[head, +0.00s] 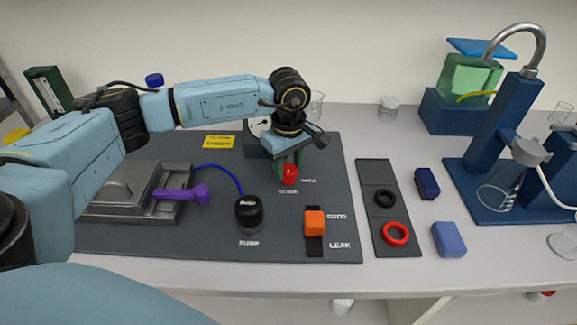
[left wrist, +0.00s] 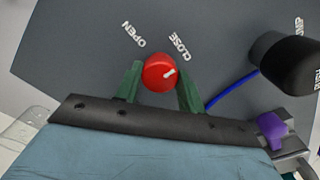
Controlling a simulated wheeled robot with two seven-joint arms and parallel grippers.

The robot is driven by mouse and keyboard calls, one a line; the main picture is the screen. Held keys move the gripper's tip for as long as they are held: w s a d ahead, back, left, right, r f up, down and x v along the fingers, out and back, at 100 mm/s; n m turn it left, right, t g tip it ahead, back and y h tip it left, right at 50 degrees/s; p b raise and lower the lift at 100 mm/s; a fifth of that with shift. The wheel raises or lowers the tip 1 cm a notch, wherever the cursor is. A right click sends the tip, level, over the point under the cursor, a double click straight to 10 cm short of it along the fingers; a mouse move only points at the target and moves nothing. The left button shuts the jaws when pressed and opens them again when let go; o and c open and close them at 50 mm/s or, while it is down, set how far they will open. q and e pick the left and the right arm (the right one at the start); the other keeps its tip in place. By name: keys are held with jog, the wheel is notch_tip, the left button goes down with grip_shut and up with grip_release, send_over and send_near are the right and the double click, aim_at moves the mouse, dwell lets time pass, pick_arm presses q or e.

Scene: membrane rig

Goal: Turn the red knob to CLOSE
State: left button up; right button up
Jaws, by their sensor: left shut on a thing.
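The red knob (head: 289,174) stands on the dark grey board, behind the orange block. In the left wrist view the knob (left wrist: 157,77) has a white mark on its right side, slanting up to the right. The mark is on the side of the CLOSE label (left wrist: 180,47), away from the OPEN label (left wrist: 134,34). My left gripper (left wrist: 161,80) reaches down from above, with its green fingers on either side of the knob, shut on it. In the head view the left gripper (head: 288,162) partly hides the knob. My right gripper is not in view.
A black pump button (head: 249,213) and an orange slider block (head: 315,222) stand near the knob. A metal box with a purple handle (head: 182,194) is at left. A black strip with rings (head: 376,171) lies right of the board (head: 215,246).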

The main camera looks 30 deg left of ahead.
aim_at(289, 168)
pick_arm(q)
jog(key=shift+r, duration=0.1)
dwell(0.3)
jog(key=o, duration=1)
notch_tip(289, 168, up, 13)
jog(key=shift+r, duration=0.15)
jog(key=shift+r, duration=0.1)
